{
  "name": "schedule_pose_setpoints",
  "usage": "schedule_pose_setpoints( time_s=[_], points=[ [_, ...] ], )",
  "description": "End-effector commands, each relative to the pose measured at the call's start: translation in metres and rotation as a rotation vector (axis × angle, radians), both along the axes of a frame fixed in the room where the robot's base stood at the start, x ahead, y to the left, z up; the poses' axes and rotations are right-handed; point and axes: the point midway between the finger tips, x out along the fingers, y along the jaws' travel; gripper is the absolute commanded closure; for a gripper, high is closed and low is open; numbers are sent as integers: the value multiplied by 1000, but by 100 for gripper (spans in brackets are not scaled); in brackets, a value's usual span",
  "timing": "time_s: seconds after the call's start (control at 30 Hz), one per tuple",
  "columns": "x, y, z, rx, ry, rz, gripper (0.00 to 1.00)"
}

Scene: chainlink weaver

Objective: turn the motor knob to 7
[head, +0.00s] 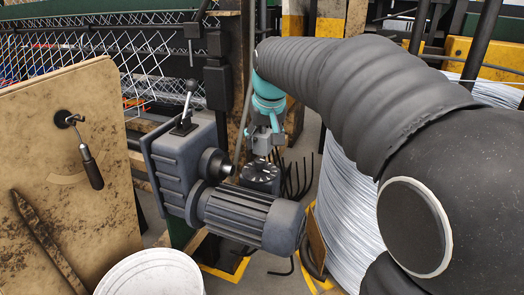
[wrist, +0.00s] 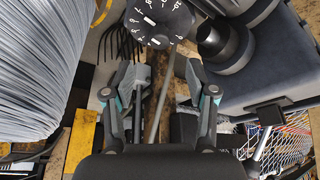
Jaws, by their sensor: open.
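The motor knob (wrist: 160,22) is a round black dial with white numerals and tick marks, cut by the top edge of the wrist view. In the head view the dial (head: 260,178) lies beside the grey motor (head: 250,215), just below my gripper (head: 262,145). In the wrist view my gripper (wrist: 160,78) is open and empty, its two fingers apart. The dial shows beyond the fingertips and between their lines, not gripped. I cannot read for certain which number it is set to.
A gearbox (head: 180,160) with a lever stands left of the dial. A large wire coil (head: 345,200) is on the right. Dark hooked rods (head: 298,178) stand close behind the dial. A brown panel with a handle (head: 70,170) is at far left.

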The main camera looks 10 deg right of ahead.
Motion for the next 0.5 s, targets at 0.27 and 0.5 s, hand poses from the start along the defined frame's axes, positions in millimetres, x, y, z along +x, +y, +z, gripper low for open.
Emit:
schedule_pose_setpoints(
  time_s=[0.27,0.5],
  points=[
    [-11,0,27,0,-1,0,43],
    [-12,0,28,0,1,0,43]
  ],
)
